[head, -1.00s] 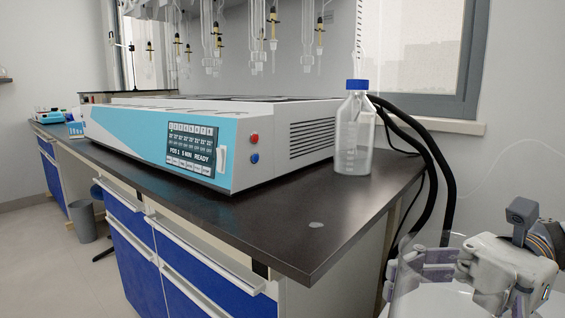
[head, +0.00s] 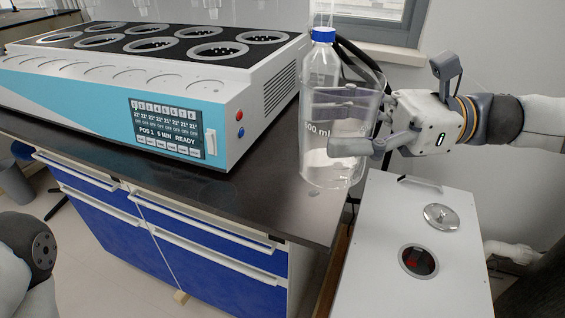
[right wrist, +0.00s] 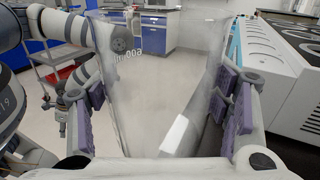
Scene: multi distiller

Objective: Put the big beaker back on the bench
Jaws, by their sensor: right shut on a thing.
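In the right wrist view the beaker (right wrist: 160,75) fills the space between the finger pads. My left arm is at the lower left of the head view. What seems to be my left gripper (right wrist: 72,115) shows small in the right wrist view, its jaws unclear.
A blue-capped bottle (head: 322,62) stands on the bench behind the beaker. The white and light-blue distiller (head: 215,110) fills the bench to the left. A white box (head: 380,270) with a round opening and a metal lid (head: 441,216) stands right of the bench. The front bench strip is clear.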

